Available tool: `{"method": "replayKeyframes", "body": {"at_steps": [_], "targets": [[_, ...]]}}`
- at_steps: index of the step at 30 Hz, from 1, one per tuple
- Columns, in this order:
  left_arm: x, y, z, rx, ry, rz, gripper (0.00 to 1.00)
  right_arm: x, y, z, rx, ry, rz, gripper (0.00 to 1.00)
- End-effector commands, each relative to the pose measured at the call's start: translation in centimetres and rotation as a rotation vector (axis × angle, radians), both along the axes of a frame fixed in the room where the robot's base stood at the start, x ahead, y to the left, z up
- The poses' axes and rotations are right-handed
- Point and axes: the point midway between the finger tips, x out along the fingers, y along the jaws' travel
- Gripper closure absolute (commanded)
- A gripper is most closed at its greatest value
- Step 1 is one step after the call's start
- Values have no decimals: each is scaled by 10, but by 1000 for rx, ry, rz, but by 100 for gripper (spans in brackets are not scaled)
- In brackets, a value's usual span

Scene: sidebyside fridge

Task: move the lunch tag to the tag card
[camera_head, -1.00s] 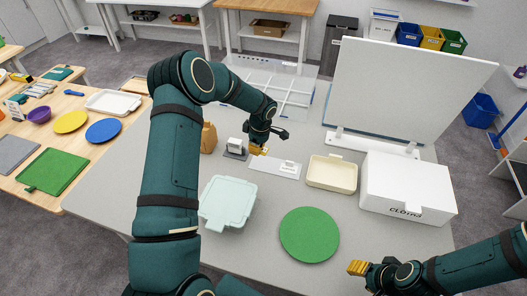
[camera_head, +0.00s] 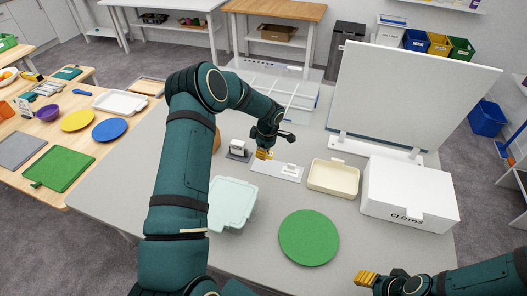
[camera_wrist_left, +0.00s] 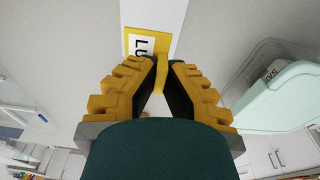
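The lunch tag (camera_wrist_left: 148,43) is a yellow plate with a white label, partly readable as "LU", in the left wrist view. Its narrow yellow stem stands between the fingertips of my left gripper (camera_wrist_left: 160,77), which appears shut on it. In the head view my left gripper (camera_head: 264,154) hangs over the far left part of a flat pale card (camera_head: 268,169), apparently the tag card, with a small white raised piece on it. The tag is hard to tell from the yellow fingers there. My right gripper (camera_head: 366,278) is at the lower right, away from these things; its opening is unclear.
A grey-based white holder (camera_head: 238,149) stands left of the card, a cream tray (camera_head: 333,178) right of it. A mint box (camera_head: 232,203), green disc (camera_head: 309,238) and white box (camera_head: 410,195) are nearer. A large white panel (camera_head: 410,95) rises behind.

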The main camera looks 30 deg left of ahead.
Motion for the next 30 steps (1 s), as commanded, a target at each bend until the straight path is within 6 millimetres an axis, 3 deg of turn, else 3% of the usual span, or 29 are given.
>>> {"method": "replayKeyframes", "body": {"at_steps": [15, 30], "targets": [[0, 0, -44, 0, 0, 0, 100, 0, 0, -14, -1, 0, -3, 53], [0, 0, -48, 0, -2, 0, 100, -1, 0, -15, -1, -1, -4, 53]]}}
